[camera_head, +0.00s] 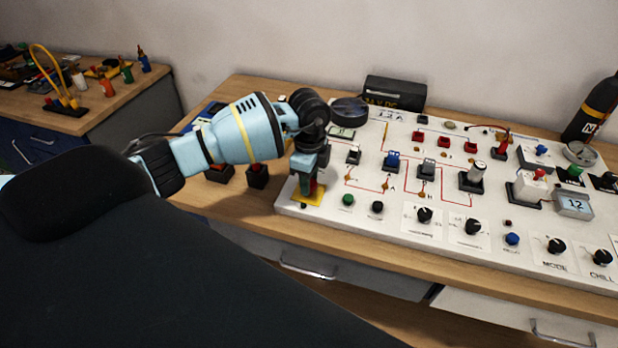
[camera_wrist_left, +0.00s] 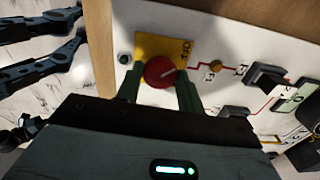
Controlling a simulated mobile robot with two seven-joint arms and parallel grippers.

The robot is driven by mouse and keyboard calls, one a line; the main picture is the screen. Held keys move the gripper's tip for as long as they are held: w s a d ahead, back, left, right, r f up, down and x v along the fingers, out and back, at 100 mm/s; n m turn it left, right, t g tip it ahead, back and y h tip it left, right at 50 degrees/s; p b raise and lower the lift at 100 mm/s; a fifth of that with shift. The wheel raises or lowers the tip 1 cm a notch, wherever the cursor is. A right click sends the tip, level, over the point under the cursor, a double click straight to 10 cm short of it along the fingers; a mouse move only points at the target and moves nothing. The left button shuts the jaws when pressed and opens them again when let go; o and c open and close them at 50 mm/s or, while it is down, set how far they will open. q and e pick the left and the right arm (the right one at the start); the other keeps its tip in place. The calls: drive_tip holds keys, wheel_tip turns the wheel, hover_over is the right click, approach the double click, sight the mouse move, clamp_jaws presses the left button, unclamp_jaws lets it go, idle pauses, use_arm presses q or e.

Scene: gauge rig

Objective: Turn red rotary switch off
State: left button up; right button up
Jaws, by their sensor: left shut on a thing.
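The red rotary switch (camera_wrist_left: 160,72) sits on a yellow plate (camera_wrist_left: 170,45) at the edge of the white panel in the left wrist view. In the head view the yellow plate (camera_head: 308,194) shows at the panel's left end, with the switch mostly hidden by my gripper. My left gripper (camera_head: 306,180) points down over it. Its green fingers (camera_wrist_left: 160,92) are shut on the red knob, one on each side. A pale mark line shows on the knob, and the plate's lettering is too small to read surely. My right gripper is not in view.
The white panel (camera_head: 400,245) carries several other switches, knobs and buttons close by, such as a green button (camera_head: 348,200) and a black knob (camera_head: 424,214).

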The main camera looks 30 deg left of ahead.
use_arm(q)
drive_tip(key=shift+n, duration=0.5)
drive_tip(key=o, duration=1)
drive_tip(key=shift+r, duration=3.95)
